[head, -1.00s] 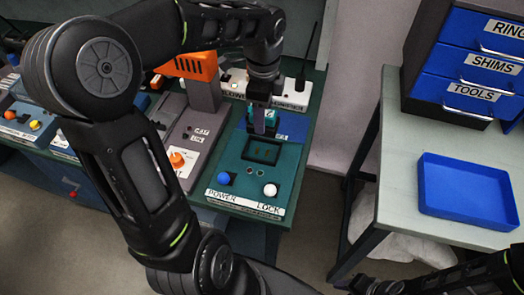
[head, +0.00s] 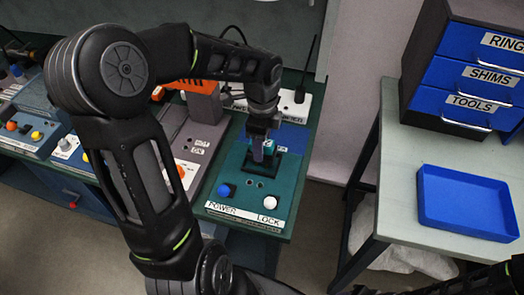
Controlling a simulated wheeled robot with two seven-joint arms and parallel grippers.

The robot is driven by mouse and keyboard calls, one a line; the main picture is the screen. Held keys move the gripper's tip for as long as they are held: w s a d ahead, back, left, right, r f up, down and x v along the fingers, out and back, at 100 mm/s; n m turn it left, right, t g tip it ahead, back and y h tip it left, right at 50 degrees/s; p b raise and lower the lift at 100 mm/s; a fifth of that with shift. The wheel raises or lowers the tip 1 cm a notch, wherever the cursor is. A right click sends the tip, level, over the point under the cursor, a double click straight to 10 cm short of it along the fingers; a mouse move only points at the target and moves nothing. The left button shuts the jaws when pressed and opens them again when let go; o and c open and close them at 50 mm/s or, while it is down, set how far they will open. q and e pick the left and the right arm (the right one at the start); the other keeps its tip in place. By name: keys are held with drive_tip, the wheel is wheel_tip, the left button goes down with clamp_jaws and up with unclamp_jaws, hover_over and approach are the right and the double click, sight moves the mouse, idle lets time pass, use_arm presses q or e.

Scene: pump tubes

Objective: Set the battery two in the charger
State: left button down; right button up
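The charger (head: 228,175) is a teal panel with a dark slot, a blue knob over POWER and a white knob over LOCK. My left gripper (head: 262,152) is over the charger's slot. It appears shut on a small teal battery (head: 268,145), mostly hidden by the fingers; I cannot read its number. The battery is at or just above the slot, and I cannot tell how deep it sits. My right arm comes in at the bottom right corner; its gripper end is dark and cut off at the bottom edge, so its fingers cannot be made out.
A grey unit with an orange knob (head: 183,172) stands left of the charger, with other knobbed boxes further left. A white power strip (head: 297,104) lies behind. On the right table are an empty blue tray (head: 465,204) and a labelled drawer cabinet (head: 470,75).

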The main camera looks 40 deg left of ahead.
use_arm(q)
drive_tip(key=shift+f, duration=1.8)
drive_tip(key=shift+f, duration=0.15)
drive_tip(key=c, duration=0.6)
unclamp_jaws()
wheel_tip(320, 180, up, 12)
drive_tip(key=shift+r, duration=0.15)
